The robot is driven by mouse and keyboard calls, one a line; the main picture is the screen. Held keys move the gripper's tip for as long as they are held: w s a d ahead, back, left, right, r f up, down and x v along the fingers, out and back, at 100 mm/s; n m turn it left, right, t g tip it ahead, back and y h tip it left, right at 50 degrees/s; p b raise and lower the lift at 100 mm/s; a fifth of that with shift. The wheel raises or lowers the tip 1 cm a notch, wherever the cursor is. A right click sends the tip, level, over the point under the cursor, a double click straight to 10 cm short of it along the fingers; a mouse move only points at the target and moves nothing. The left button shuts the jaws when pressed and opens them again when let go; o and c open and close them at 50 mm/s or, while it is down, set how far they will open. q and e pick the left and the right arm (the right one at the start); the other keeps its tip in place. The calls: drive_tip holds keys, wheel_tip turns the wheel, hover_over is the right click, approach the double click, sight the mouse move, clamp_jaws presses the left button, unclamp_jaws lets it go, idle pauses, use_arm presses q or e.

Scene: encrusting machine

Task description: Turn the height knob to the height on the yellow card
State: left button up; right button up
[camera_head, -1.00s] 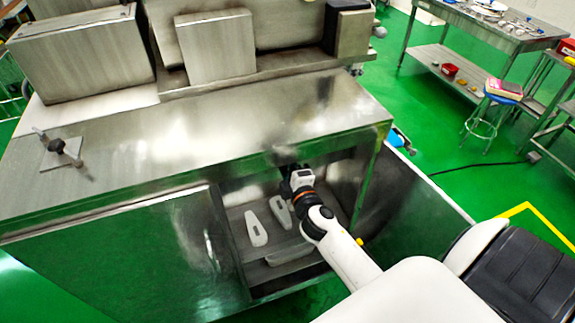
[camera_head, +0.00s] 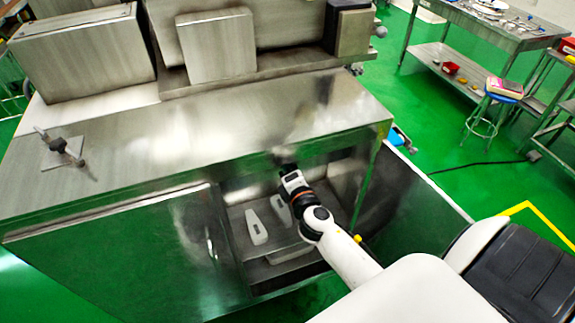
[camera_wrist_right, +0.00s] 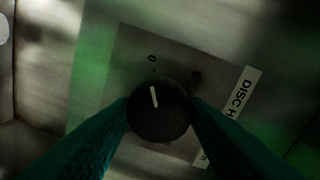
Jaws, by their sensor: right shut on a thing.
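The height knob (camera_wrist_right: 158,112) is a dark round knob with a white pointer line, seen in the right wrist view. The pointer aims up and slightly left, near a "0" mark on its plate (camera_wrist_right: 125,75). My right gripper (camera_wrist_right: 160,110) is shut on the knob, one green finger on each side. In the head view my right arm reaches into the machine's open lower bay, and its gripper (camera_head: 287,168) is mostly hidden. No yellow card is visible. My left gripper is not in view.
The steel machine cabinet (camera_head: 110,245) has a flat top that overhangs the bay. A steel table (camera_head: 480,25) and a blue stool (camera_head: 503,90) stand at the back right, with green floor between.

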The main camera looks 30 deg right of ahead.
drive_tip(key=o, duration=1)
drive_tip(key=shift+b+v, duration=1.45)
drive_tip(key=shift+v, duration=4.6)
drive_tip(key=shift+w, duration=0.1)
